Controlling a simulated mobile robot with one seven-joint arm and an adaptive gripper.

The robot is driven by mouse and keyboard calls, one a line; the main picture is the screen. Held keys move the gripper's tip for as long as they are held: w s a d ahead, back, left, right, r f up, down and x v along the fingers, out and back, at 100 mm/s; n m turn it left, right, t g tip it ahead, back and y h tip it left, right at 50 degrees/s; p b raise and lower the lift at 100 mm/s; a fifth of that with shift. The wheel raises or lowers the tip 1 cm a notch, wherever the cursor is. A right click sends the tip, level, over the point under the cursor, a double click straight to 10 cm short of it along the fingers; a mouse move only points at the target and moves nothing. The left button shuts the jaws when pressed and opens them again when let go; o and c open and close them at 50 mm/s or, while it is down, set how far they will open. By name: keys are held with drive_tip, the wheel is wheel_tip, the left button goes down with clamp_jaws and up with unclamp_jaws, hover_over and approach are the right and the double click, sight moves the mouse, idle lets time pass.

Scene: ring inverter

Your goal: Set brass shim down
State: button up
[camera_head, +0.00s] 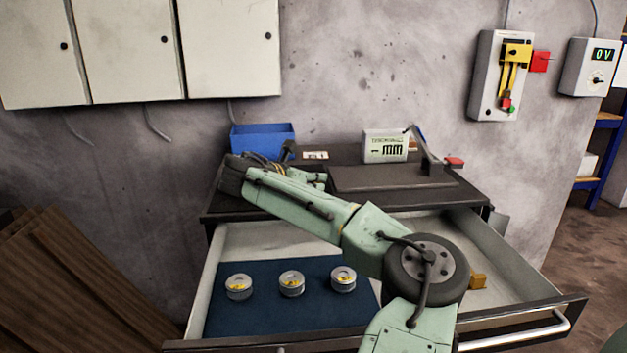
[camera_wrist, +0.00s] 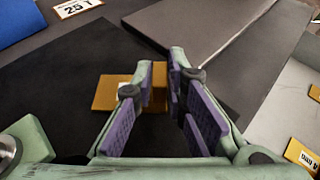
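The brass shim (camera_wrist: 112,95) shows in the wrist view as a flat yellow plate with an upright part between my fingertips, over the dark cabinet top (camera_wrist: 75,95). My gripper (camera_wrist: 161,75) has purple pads, and its tips flank that upright part closely with no clear gap. Whether the shim's underside touches the top is not clear. In the head view my gripper is low over the back left of the cabinet top (camera_head: 345,155), partly behind my arm, and the shim cannot be made out there.
The open drawer (camera_head: 520,320) holds several metal rings on a blue mat (camera_head: 265,320) and a small brass block (camera_head: 478,281) at right. A blue bin (camera_head: 262,138), a "25 T" card (camera_wrist: 76,7), a display box (camera_head: 385,146) and a dark plate (camera_head: 390,180) are on top.

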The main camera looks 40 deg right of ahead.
drive_tip(key=o, duration=0.4)
drive_tip(key=shift+r, duration=0.2)
drive_tip(key=shift+a, duration=0.35)
drive_tip(key=b+v, duration=0.2)
drive_tip(key=v, duration=0.9)
drive_tip(key=shift+s+a+r+b, duration=0.1)
drive_tip(key=shift+r+b, duration=0.15)
drive_tip(key=shift+b, duration=0.15)
